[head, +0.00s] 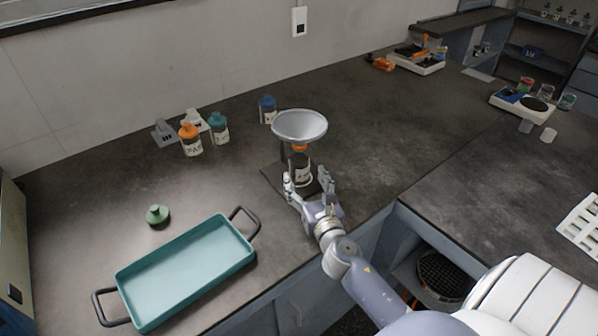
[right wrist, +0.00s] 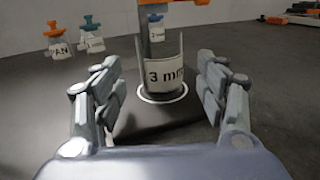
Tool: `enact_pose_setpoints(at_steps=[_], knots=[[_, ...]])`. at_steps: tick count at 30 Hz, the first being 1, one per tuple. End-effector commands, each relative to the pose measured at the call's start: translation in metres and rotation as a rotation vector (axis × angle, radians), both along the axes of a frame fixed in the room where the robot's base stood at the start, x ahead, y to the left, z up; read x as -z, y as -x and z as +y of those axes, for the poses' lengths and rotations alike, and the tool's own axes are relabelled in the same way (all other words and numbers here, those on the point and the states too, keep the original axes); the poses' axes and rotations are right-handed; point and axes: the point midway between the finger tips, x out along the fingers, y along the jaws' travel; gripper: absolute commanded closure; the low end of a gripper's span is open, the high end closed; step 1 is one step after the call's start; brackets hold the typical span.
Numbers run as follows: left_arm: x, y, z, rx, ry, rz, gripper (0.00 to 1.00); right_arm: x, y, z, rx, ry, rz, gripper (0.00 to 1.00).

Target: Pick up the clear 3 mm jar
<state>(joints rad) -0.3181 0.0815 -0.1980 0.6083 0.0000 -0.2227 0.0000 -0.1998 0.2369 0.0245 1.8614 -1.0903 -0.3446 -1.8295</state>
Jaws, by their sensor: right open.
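The clear 3 mm jar (right wrist: 162,74) stands upright in the right wrist view, its label facing me. In the head view the jar (head: 300,166) stands on a dark base under a wide grey funnel (head: 299,125). My right gripper (head: 308,184) is open, with its fingers apart on the left and right of the jar's near side. In the right wrist view the gripper (right wrist: 163,98) shows bare room between each finger and the jar. An orange part (right wrist: 150,14) sits above the jar. My left gripper is not in view.
A teal tray (head: 128,283) with black handles lies at the left front. An orange-topped jar (head: 190,141), a teal-topped jar (head: 219,128) and a blue-topped jar (head: 267,110) stand near the wall.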

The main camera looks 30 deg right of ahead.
Motion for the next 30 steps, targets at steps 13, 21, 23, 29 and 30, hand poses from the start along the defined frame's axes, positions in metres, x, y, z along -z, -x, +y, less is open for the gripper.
enact_pose_setpoints(at_steps=[13,21,23,29,30], knots=[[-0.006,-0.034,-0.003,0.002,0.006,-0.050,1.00,-0.001,-0.050,-0.015,0.000,-0.001,0.001,0.33],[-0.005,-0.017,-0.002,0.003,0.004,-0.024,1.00,0.001,-0.058,-0.017,0.000,-0.002,0.003,0.33],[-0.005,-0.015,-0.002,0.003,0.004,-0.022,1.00,0.000,-0.058,-0.017,0.000,-0.002,0.003,0.33],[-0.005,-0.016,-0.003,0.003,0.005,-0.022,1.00,0.000,-0.058,-0.017,0.000,-0.002,0.003,0.70],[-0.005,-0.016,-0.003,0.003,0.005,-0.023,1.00,0.000,-0.058,-0.017,0.000,-0.002,0.003,0.79]])
